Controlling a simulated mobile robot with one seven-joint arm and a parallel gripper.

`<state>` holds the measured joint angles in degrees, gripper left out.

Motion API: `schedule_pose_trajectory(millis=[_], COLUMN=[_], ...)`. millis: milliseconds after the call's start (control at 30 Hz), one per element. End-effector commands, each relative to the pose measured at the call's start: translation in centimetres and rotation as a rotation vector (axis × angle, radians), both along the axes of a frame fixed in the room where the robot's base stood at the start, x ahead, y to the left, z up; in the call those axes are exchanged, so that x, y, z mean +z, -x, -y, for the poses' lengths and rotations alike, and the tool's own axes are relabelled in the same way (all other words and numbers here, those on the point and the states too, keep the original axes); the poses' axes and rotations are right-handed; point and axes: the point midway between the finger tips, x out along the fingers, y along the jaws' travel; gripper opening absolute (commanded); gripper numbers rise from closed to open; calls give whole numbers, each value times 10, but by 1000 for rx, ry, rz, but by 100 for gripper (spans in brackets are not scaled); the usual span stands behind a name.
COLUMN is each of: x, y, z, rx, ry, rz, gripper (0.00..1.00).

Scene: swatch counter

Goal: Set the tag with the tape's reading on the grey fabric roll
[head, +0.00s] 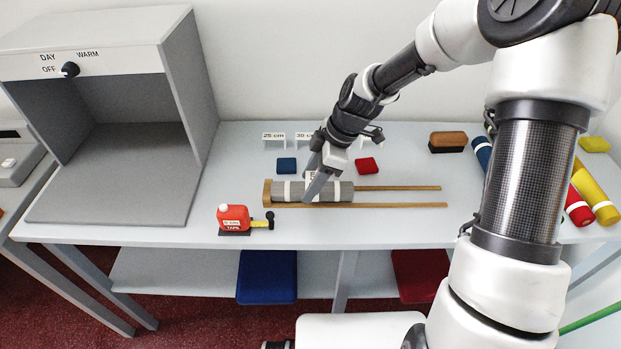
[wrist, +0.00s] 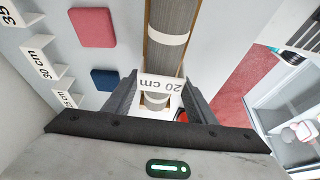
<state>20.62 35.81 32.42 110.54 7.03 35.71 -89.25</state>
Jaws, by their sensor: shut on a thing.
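The grey fabric roll (head: 334,191), with white bands, lies between wooden rails on the counter; it also shows in the wrist view (wrist: 173,60). The red tape measure (head: 233,215) stands front left of the roll, with a short yellow tape (head: 260,224) drawn out to a black end piece. Its reading is too small to make out.
White stands marked "25 cm" (head: 274,138) and "30 cm" (head: 304,138) stand at the back. Blue (head: 287,165) and red (head: 367,165) swatches lie behind the roll. A grey light booth (head: 192,100) stands left. Coloured rolls (head: 596,190) lie right. The counter's front middle is clear.

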Motion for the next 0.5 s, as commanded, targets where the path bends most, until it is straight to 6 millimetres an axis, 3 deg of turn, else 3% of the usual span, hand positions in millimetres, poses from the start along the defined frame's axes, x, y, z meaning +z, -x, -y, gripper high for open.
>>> schedule_pose_trajectory(millis=[433,467,500], x=[-8,-8,-8], y=[0,0,0], z=[0,0,0], rx=[0,0,0], ry=[0,0,0], rz=[0,0,0], gripper=[30,53,59])
